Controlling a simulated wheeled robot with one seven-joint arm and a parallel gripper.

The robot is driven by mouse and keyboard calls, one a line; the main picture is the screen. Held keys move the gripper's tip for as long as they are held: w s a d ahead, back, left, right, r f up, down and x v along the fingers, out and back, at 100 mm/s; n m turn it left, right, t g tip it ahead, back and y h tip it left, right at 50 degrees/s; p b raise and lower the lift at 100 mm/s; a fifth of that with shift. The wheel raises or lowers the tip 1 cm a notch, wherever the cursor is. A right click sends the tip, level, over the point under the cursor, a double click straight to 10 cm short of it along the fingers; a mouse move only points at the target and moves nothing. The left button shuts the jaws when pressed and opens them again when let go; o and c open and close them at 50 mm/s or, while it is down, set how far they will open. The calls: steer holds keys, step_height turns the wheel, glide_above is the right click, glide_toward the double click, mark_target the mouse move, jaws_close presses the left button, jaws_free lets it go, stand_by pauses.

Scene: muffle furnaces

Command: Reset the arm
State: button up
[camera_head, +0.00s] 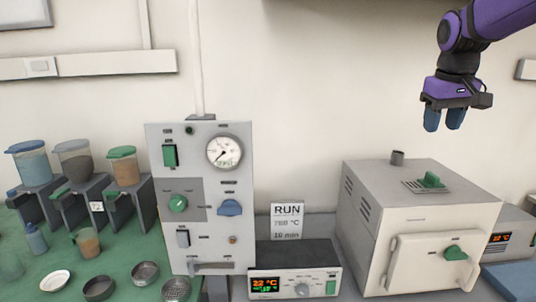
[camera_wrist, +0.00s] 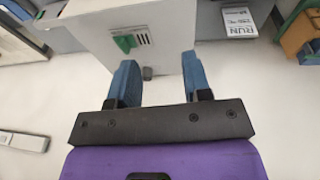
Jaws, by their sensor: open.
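My purple arm comes in from the upper right in the head view. My gripper (camera_head: 444,119) points down in the air above the white muffle furnace (camera_head: 366,215), with clear space below its blue fingers. In the wrist view my gripper (camera_wrist: 160,82) has its fingers well apart and nothing between them. The furnace body (camera_wrist: 163,20) lies beyond the fingertips there. The furnace door (camera_head: 415,272) looks shut, with a green handle on its right side.
A grey control panel (camera_head: 179,240) with a gauge stands at the centre left. A controller box (camera_head: 270,286) and a RUN sign (camera_head: 287,211) are beside the furnace. Hoppers, bowls and a beaker (camera_head: 87,244) occupy the green bench at left. The wall area around my gripper is free.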

steer(key=s+a+f+t, duration=0.1)
steer(key=s+a+f, duration=0.2)
steer(key=s, duration=0.9)
steer(key=s+a+f+t+y, duration=0.1)
steer(key=s+a+f+t, duration=0.1)
steer(key=s, duration=1.1)
steer(key=shift+a+f, duration=0.9)
steer(key=shift+a, duration=0.1)
